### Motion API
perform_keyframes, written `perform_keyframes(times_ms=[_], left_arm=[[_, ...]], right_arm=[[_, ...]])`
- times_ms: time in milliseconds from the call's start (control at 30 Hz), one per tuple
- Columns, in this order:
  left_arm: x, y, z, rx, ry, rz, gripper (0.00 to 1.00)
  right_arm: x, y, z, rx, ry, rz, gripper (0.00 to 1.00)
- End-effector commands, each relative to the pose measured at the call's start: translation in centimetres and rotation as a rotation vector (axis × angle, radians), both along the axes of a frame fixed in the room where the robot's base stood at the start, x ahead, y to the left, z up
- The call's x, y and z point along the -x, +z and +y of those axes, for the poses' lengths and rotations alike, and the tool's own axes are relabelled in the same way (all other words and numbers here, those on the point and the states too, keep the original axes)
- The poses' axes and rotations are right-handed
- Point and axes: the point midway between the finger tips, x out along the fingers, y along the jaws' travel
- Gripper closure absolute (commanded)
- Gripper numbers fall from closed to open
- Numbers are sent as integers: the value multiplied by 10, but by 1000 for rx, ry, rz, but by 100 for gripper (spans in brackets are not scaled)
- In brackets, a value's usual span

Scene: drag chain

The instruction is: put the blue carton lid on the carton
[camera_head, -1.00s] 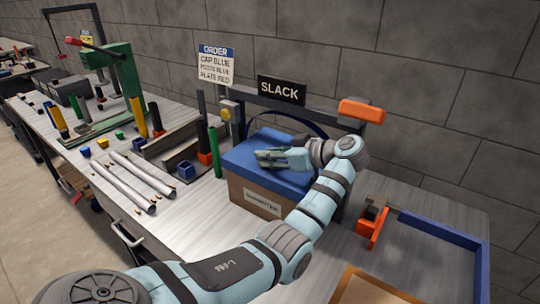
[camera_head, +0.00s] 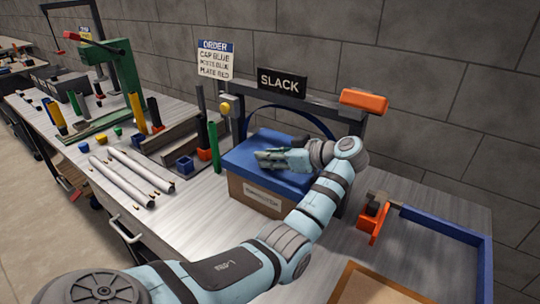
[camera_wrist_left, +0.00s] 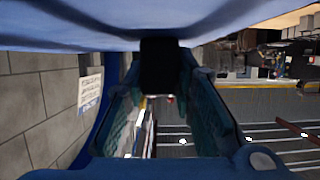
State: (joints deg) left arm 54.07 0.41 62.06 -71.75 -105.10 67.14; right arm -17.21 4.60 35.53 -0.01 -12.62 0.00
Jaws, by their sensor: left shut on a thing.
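The blue carton lid (camera_head: 243,158) lies on top of the brown carton (camera_head: 236,188), in the middle of the head view. The lid covers the carton's top, and I cannot tell whether it sits fully down. My left gripper (camera_head: 262,158) reaches over the lid from the right and lies low along its top. In the left wrist view the fingers (camera_wrist_left: 160,95) are on either side of a black knob (camera_wrist_left: 160,65) under the blue lid surface (camera_wrist_left: 80,30), shut on it. The carton's front label shows below the lid. My right gripper is not in view.
A dark frame with a SLACK sign (camera_head: 282,82) and an orange block (camera_head: 364,102) stands behind the carton. A green post (camera_head: 214,147) is close at its left. At the right are an orange clamp (camera_head: 372,225), a blue rail (camera_head: 445,228) and a brown board (camera_head: 375,285).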

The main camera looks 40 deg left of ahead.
Motion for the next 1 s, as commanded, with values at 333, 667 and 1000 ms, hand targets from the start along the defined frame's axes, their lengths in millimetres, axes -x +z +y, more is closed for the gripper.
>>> perform_keyframes(times_ms=[333, 667, 1000], left_arm=[[0, -10, 0, 0, 0, 0, 100], [0, -18, 0, 0, 0, 0, 100], [0, -19, 0, 0, 0, 0, 53]], right_arm=[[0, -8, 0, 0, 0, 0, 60], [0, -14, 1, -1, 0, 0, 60], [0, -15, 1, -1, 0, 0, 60]])
